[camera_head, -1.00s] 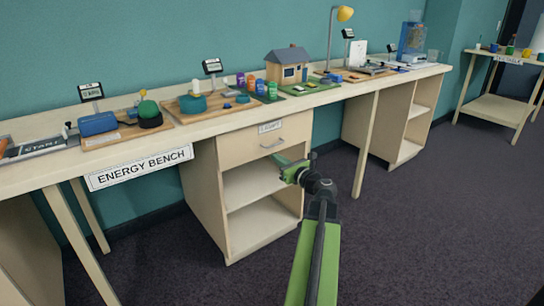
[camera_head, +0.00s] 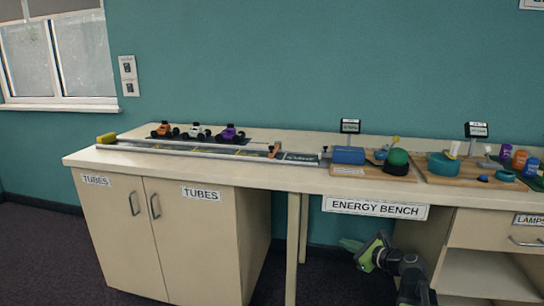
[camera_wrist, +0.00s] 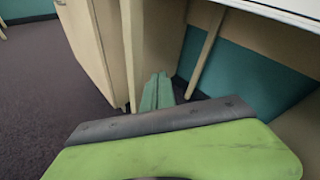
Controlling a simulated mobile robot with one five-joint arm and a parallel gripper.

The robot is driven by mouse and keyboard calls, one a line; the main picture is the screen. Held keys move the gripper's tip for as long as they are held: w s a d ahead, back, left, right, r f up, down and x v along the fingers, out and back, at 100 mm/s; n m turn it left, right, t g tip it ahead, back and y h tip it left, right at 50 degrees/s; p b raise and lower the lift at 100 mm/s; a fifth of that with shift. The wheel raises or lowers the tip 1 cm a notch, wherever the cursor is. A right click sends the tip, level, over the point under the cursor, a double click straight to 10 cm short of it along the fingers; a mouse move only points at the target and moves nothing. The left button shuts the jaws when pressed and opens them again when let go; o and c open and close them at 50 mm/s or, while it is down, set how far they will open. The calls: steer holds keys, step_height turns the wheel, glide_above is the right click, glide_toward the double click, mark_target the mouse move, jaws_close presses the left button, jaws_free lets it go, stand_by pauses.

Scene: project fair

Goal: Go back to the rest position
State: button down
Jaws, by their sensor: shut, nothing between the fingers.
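My gripper (camera_head: 350,244) is low in front of the energy bench (camera_head: 318,180), below the tabletop and under the "ENERGY BENCH" sign (camera_head: 375,208). My green and dark arm comes up from the bottom right of the head view. In the wrist view the green fingers (camera_wrist: 157,92) lie together, shut and empty. They point toward the space under the bench, between a cabinet side and a leg, and touch nothing that I can see.
A cabinet with two doors marked "TUBES" (camera_head: 155,235) stands at the left. A drawer (camera_head: 495,230) and open shelf are at the right. A track (camera_head: 205,151), toy cars (camera_head: 196,131) and a blue cylinder (camera_head: 348,155) are on top. Dark carpet (camera_wrist: 45,105) is clear at the left.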

steer(key=s+a+f+n+g+y, duration=0.1)
steer(key=a+f+n+g, duration=0.15)
steer(key=a, duration=0.45)
steer(key=s+a+f+n+g, duration=0.1)
steer(key=a+f+n+g, duration=0.2)
steer(key=a, duration=0.4)
steer(key=s+a+f+n+g+h, duration=0.4)
steer(key=s+a+f+n+g, duration=0.15)
steer(key=s+f+n, duration=0.7)
steer(key=s+d+r+n+g+h, duration=0.1)
steer(key=s+d+n+g+h, duration=0.2)
steer(key=d+n, duration=0.4)
step_height(320, 180, up, 37)
steer(key=n+t+h+p, duration=0.1)
steer(key=p, duration=3.5)
steer(key=shift+s+p, duration=0.15)
steer(key=shift+p, duration=0.15)
steer(key=shift+a+f, duration=0.1)
